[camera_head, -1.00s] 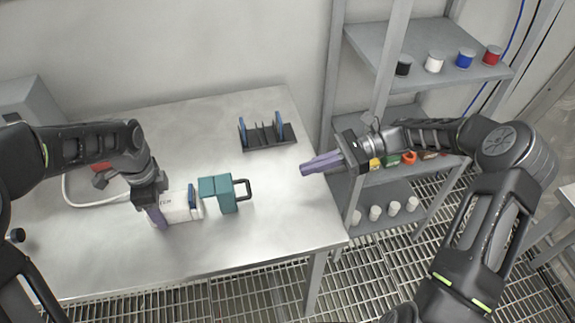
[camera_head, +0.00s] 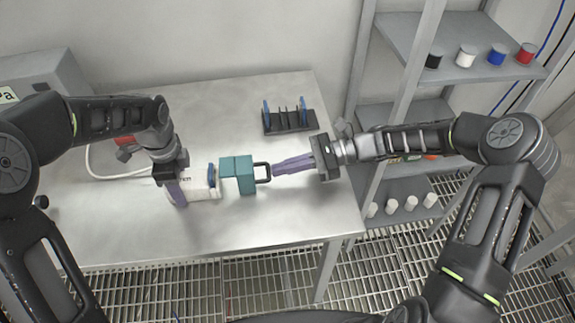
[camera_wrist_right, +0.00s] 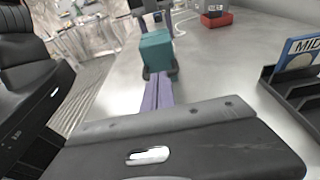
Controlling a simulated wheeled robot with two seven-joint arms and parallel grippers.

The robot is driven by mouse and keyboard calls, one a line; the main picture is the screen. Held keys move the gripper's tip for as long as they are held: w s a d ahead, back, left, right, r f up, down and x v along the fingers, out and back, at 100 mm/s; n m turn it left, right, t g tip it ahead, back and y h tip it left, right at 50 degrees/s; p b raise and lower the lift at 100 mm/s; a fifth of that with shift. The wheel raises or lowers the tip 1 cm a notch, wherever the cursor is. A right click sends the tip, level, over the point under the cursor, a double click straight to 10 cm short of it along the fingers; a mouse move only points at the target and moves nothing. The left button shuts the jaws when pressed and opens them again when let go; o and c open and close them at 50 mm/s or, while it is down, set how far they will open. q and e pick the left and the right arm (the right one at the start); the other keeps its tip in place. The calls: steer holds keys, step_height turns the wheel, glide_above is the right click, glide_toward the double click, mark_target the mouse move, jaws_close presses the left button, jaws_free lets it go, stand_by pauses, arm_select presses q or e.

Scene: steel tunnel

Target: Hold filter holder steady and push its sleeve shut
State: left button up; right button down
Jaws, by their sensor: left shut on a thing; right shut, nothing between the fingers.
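The filter holder has a white body (camera_head: 203,188) lying on the steel table, with a blue plate (camera_head: 212,177) upright at its right end. The teal sleeve (camera_head: 238,174) is just right of the blue plate and carries a black loop handle (camera_head: 263,172) on its right side. My left gripper (camera_head: 178,193) is shut on the white body at its left end. My right gripper (camera_head: 277,168) is shut and empty, its purple fingertips at the handle; contact cannot be told. In the right wrist view, the fingers (camera_wrist_right: 157,93) point at the teal sleeve (camera_wrist_right: 157,50).
A black slotted rack (camera_head: 290,122) with blue plates stands at the back right of the table; it also shows in the right wrist view (camera_wrist_right: 290,82). A metal shelf (camera_head: 395,190) with spools and white cups stands to the right. The table's front is clear.

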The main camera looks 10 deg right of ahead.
steer(key=shift+a, duration=0.1)
steer(key=x, duration=0.2)
steer(key=r+x, duration=0.1)
steer(key=x, duration=0.1)
steer(key=shift+a, duration=0.4)
arm_select(q)
steer(key=shift+d, duration=0.2)
arm_select(e)
steer(key=shift+a, duration=0.1)
arm_select(q)
steer(key=shift+a, duration=0.2)
arm_select(e)
steer(key=v, duration=1.4)
steer(key=shift+w+d, duration=0.1)
steer(key=shift+d, duration=0.15)
steer(key=shift+f, duration=0.1)
